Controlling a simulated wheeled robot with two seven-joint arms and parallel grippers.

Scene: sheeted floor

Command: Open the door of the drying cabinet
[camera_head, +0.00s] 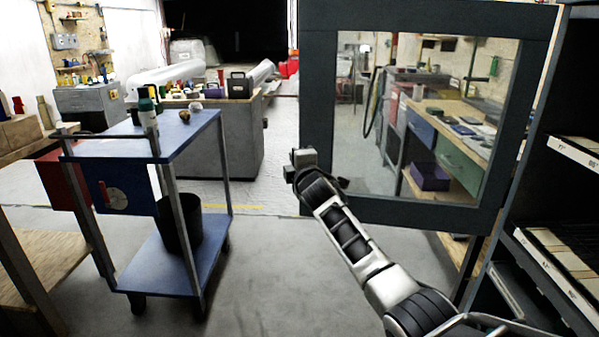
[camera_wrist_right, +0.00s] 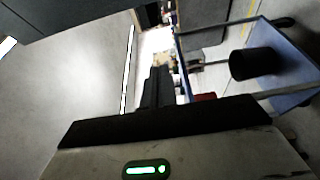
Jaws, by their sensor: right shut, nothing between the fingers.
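The drying cabinet's door (camera_head: 420,213) is a dark frame around a clear pane. It stands swung out from the cabinet (camera_head: 560,95), whose shelves show at the right of the head view. My right arm reaches up from the lower right across the door's lower left corner. My right gripper (camera_head: 297,166) is at the door's free left edge, shut and empty; I cannot tell whether it touches the door. In the right wrist view its fingers (camera_wrist_right: 157,88) are together, with a dark panel at the upper left. My left gripper is out of view.
A blue trolley (camera_head: 150,140) with bottles on top and a black bin (camera_head: 178,228) on its lower shelf stands at the left. A wooden bench (camera_head: 45,265) is at the lower left. The grey floor between trolley and door is clear.

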